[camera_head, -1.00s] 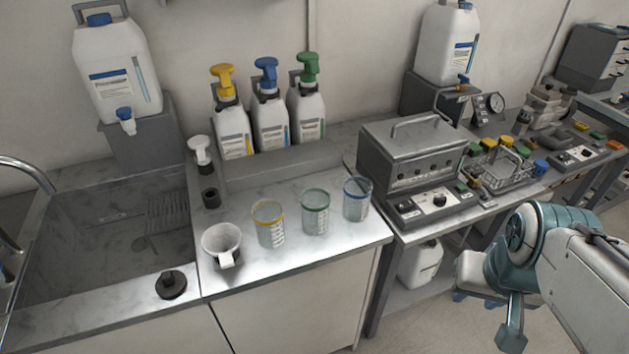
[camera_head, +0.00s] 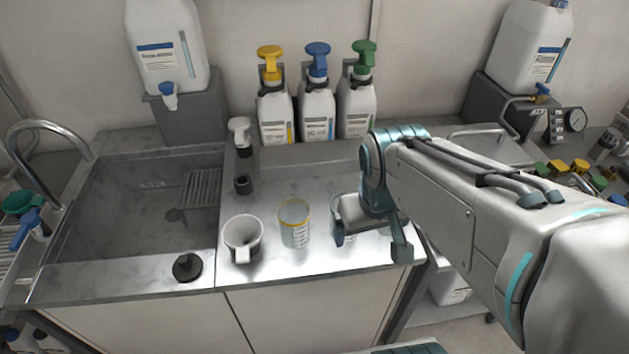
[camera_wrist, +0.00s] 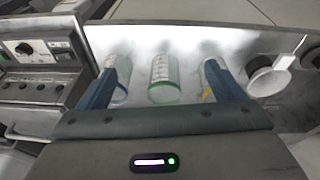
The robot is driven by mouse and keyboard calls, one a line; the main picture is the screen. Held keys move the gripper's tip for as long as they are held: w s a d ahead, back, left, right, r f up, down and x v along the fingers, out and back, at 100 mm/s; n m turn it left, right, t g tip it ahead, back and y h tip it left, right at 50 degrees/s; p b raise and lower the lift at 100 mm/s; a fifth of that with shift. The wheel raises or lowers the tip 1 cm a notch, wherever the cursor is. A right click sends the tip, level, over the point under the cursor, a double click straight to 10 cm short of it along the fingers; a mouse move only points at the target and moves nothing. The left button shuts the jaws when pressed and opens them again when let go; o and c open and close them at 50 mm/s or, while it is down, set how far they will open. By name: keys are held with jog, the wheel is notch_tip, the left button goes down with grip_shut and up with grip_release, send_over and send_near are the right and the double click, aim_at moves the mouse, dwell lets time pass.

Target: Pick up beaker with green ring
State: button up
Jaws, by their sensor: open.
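The beaker with the green ring (camera_wrist: 164,82) is clear with white markings and stands upright on the metal counter. In the wrist view it shows between the two blue fingers of my gripper (camera_wrist: 162,70), which is open and empty. I cannot tell how far the fingertips are from it. In the head view my arm covers most of this beaker, and only a clear sliver (camera_head: 337,234) shows left of my wrist.
The yellow-ringed beaker (camera_head: 294,224) stands just left, with a white cup (camera_head: 243,238) beyond it. The blue-ringed beaker (camera_wrist: 119,90) is close to one finger in the wrist view. Pump bottles (camera_head: 317,108) stand behind. A sink (camera_head: 130,215) lies left.

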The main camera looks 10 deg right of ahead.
jog(key=w+r+n+g+h+p, duration=0.1)
jog(key=w+n+g+p, duration=0.1)
jog(key=w+n+p, duration=0.6)
jog(key=n+y+p, duration=0.1)
jog(key=n+p, duration=0.1)
jog(key=n, duration=1.1)
send_near(334, 200)
jog(key=s+d, duration=0.1)
jog(key=d, duration=0.2)
jog(key=shift+g, duration=0.4)
jog(key=shift+s+a+f+b, duration=0.15)
jog(key=shift+f+b, duration=0.65)
jog(key=shift+f, duration=2.7)
jog(key=shift+s+f+b, duration=0.15)
jog(key=shift+f+b, duration=0.6)
jog(key=shift+f, duration=2.8)
jog(key=c, duration=1.1)
